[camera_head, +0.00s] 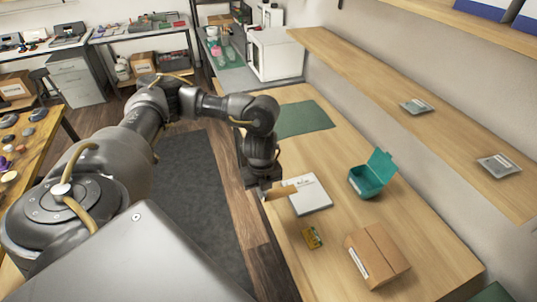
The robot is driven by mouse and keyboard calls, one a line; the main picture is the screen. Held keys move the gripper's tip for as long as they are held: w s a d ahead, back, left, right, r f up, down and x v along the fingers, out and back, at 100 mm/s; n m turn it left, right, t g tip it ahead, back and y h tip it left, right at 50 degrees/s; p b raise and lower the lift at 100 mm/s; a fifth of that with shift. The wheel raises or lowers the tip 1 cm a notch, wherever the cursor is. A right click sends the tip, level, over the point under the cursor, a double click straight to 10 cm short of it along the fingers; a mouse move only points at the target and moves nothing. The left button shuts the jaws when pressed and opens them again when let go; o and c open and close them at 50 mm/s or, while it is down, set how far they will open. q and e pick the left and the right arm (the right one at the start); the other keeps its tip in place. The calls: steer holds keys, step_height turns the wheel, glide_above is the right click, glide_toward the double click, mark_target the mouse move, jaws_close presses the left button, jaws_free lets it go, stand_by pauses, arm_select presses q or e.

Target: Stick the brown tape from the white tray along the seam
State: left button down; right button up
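The brown tape (283,193) is a short flat strip. It lies over the left part of the flat white tray (313,197), and its left end sticks out past the tray's edge. My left gripper (263,192) is at that left end, pointing down. The fingers are small and dark, so I cannot tell whether they are closed on the tape. A brown cardboard box (384,248) stands on the table to the lower right of the tray, with a seam line across its top and a white label on its side. My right gripper is not in view.
An open teal box (372,178) stands right of the tray. A green mat (303,119) lies farther back. A wooden shelf (440,122) with two small packets runs along the wall.

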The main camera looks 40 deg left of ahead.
arm_select(q)
steer(key=w+d+r+n+b, duration=0.1)
steer(key=w+d+r+n, duration=0.1)
steer(key=d+r+n, duration=0.9)
steer(key=r+n, duration=0.1)
steer(key=n, duration=0.6)
steer(key=shift+d, duration=0.4)
